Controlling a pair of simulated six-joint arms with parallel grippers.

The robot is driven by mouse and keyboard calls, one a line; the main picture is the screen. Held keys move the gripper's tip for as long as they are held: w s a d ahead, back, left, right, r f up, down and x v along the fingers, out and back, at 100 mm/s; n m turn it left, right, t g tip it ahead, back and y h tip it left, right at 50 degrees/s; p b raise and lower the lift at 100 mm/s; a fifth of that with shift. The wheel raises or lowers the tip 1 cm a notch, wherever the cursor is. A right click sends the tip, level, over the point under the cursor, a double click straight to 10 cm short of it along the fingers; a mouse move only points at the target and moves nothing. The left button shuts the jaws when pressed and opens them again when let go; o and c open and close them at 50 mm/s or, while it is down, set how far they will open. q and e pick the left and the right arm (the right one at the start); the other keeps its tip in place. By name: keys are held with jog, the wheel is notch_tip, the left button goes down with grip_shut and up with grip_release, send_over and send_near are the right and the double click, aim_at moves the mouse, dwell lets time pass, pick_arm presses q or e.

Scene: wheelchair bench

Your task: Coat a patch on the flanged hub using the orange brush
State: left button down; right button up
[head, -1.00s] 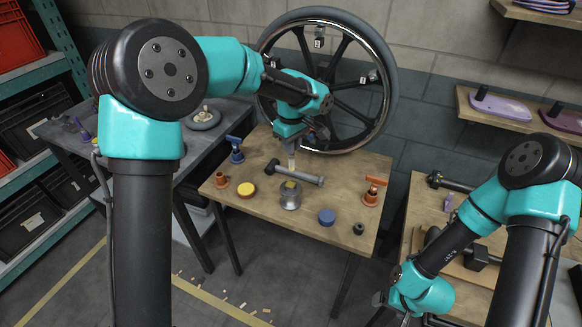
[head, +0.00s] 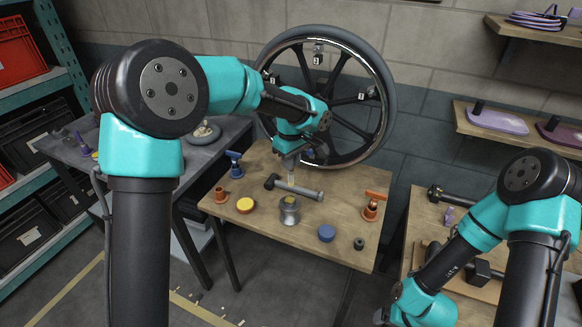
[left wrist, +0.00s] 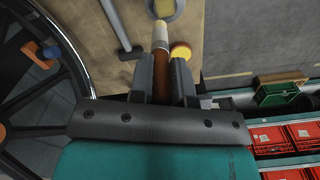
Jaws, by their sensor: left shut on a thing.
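The flanged hub (head: 289,214) is a grey metal piece standing on the wooden bench, with a yellowish patch on its top. It also shows, cut off, at the top of the left wrist view (left wrist: 178,13). My left gripper (left wrist: 161,75) is shut on the orange brush (left wrist: 160,62), around its brown-orange handle. The pale bristle end points toward the hub. In the head view my left gripper (head: 291,158) hangs over the bench behind the hub; whether the bristles touch it I cannot tell. My right gripper (head: 382,315) is low at the picture's bottom edge, its fingers unclear.
A hammer (head: 299,190) lies just behind the hub. A yellow disc (head: 245,205), an orange cup (head: 220,196), a blue holder (head: 236,168), a blue cylinder (head: 326,233) and an orange holder (head: 371,207) stand around. A large wheel (head: 391,100) stands behind the bench.

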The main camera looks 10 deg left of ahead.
aim_at(290, 174)
pick_arm(q)
jog(key=shift+s+a+f, duration=0.1)
jog(key=shift+s+f, duration=0.1)
jog(key=shift+f, duration=1.05)
jog(key=shift+s+f, duration=0.2)
jog(key=shift+f, duration=1)
jog(key=shift+f, duration=0.6)
jog(key=shift+w+a+r, duration=0.1)
jog(key=shift+a+r, duration=0.05)
jog(key=shift+a, duration=0.25)
jog(key=shift+d, duration=0.1)
jog(key=shift+s+d, duration=0.2)
jog(key=shift+d, duration=0.55)
jog(key=shift+a, duration=0.15)
jog(key=shift+w+a, duration=0.2)
jog(key=shift+a, duration=0.5)
